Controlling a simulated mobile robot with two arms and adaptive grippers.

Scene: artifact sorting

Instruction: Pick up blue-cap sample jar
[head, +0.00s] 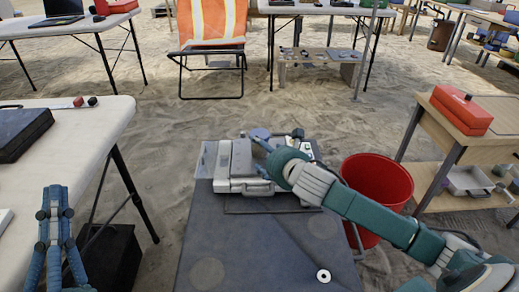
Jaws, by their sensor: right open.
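A small bluish round top (260,133) shows at the back of the grey case on the dark table; it may be the blue-cap sample jar, but its body is hidden. My right gripper (262,143) reaches in from the right over the case, with its fingers open close to that bluish top. I cannot tell whether they touch it.
The grey case (243,186) sits at the far end of the dark table (225,245). A red bucket (378,178) stands right of it, partly behind my right arm. A white table (105,120) is at left, a wooden bench with a red box (462,110) at right. The dark table's front is mostly clear.

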